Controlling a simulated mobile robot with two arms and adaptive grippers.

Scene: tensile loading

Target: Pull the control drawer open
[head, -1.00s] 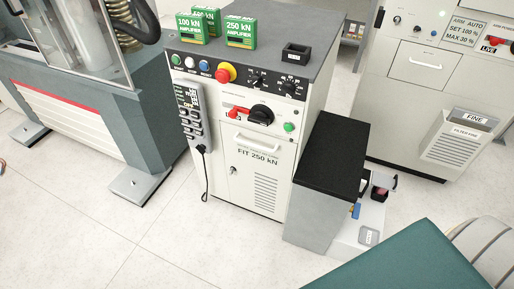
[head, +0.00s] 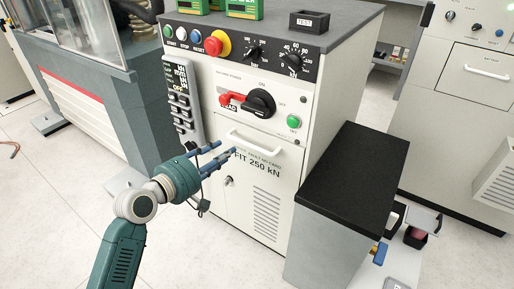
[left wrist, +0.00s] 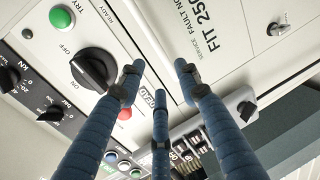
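The control drawer (head: 286,161) is shut in the upper front of the white cabinet, with a white bar handle (head: 254,143) across it. My left gripper (head: 224,151) reaches in from the left in the head view. Its blue fingers are spread and empty, in front of the handle's left end; contact cannot be told. My right gripper is not in view.
A black-topped grey box (head: 352,180) stands close on the right.

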